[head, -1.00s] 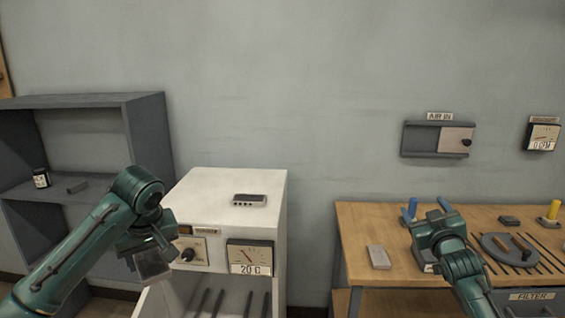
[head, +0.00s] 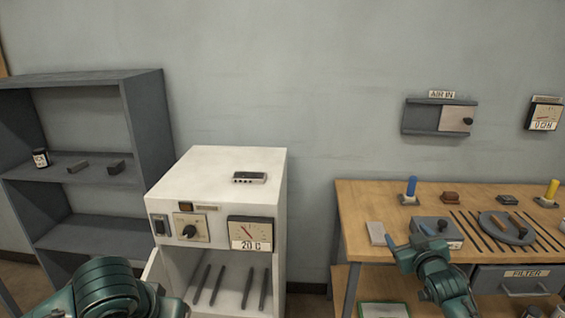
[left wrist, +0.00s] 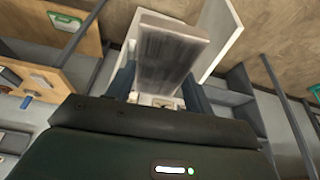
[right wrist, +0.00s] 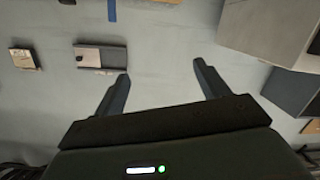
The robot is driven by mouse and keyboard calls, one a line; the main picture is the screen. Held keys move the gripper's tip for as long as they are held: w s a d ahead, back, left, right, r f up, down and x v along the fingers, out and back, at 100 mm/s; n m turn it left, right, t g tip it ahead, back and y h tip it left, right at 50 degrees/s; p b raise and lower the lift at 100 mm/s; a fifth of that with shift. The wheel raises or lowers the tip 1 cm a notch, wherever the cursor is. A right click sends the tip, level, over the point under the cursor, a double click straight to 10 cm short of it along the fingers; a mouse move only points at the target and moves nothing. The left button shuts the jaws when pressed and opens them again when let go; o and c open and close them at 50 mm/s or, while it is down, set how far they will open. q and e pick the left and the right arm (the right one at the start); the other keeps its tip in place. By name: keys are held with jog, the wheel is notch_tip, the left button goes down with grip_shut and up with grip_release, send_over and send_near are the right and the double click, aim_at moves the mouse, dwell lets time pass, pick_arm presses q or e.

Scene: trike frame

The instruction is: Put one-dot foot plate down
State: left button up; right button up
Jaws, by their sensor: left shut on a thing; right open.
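My left gripper (left wrist: 160,88) is shut on a flat grey plate (left wrist: 170,52), which sticks out beyond its fingers in the left wrist view. No dots can be made out on the side of the plate that shows. In the head view only part of my left arm shows at the bottom left; the gripper and plate are out of sight there. My right gripper (right wrist: 162,72) is open and empty. In the head view the right gripper (head: 408,243) is at the front edge of the wooden bench (head: 362,215).
A white cabinet (head: 205,170) with dials has a small dotted block (head: 249,178) on top and dark bars inside. The bench carries several small parts.

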jog(key=s+a+f+g+y, duration=0.1)
jog(key=s+a+f+g, duration=0.1)
jog(key=s+a+f, duration=0.45)
jog(key=s+a+f+g+y, duration=0.1)
jog(key=s+a+f, duration=0.3)
jog(key=s+f, duration=0.55)
jog(key=s+a+f+g+y, duration=0.1)
jog(key=s+a, duration=0.2)
jog(key=s, duration=0.6)
jog(key=s+a+f+g+y, duration=0.1)
jog(key=s+a, duration=0.2)
jog(key=s, duration=0.7)
jog(key=shift+a, duration=0.15)
pick_arm(q)
jog(key=shift+r, duration=0.1)
pick_arm(e)
jog(key=shift+w, duration=0.1)
